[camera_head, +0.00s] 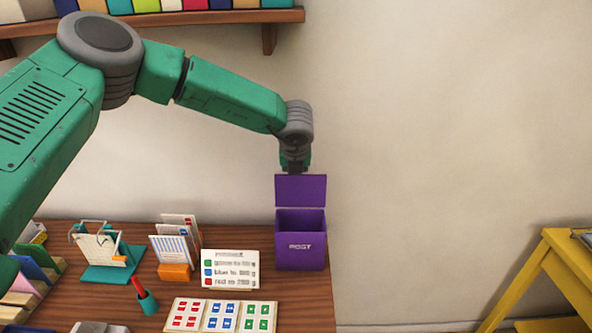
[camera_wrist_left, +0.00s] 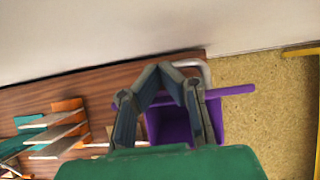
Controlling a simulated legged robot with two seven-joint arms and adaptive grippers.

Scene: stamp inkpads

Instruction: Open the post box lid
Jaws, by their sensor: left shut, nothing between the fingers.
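The purple post box (camera_head: 300,258) marked POST stands at the right end of the wooden desk. Its lid (camera_head: 301,190) is raised, standing upright at the back, and the dark opening shows in front of it. My left gripper (camera_head: 295,168) is just above the lid's top edge, pointing down; I cannot tell whether it touches the lid. In the left wrist view the left gripper (camera_wrist_left: 166,68) has its fingertips together with nothing between them, and the box's purple inside (camera_wrist_left: 172,126) shows between the finger links. My right gripper is not in view.
A shelf (camera_head: 200,17) is above. A yellow stool (camera_head: 560,262) stands at right, with clear floor between.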

